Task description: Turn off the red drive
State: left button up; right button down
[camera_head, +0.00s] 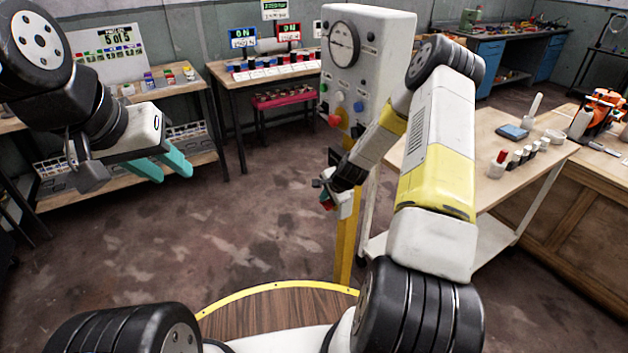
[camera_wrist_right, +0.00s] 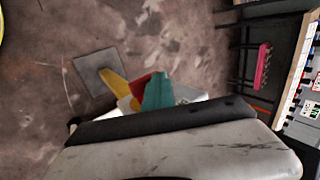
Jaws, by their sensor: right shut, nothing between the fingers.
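On the back bench two displays read ON: a blue-framed one (camera_head: 243,38) and a red-framed one (camera_head: 288,32). A grey control box (camera_head: 366,50) with a dial stands on a yellow post (camera_head: 346,235) in front of me; its face carries green, blue and red knobs, the red knob (camera_head: 334,120) lowest. My right gripper (camera_head: 327,202) is shut and empty, below the box near the post. Its teal fingertip (camera_wrist_right: 158,90) shows in the right wrist view, beside a red patch I cannot identify. My left gripper (camera_head: 176,177) is open, with teal fingers, over the floor at left.
The back bench (camera_head: 262,77) holds a row of small modules below the displays. A shelf bench (camera_head: 170,88) stands at left. A wooden table (camera_head: 483,190) with a brush and small cups is at right. The floor between is clear.

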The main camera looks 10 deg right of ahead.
jog(key=shift+s+d+f, duration=0.1)
jog(key=shift+s+f, duration=0.15)
jog(key=shift+s+r, duration=0.1)
jog(key=shift+r, duration=0.05)
jog(key=v, duration=0.7)
jog(key=shift+r, duration=0.4)
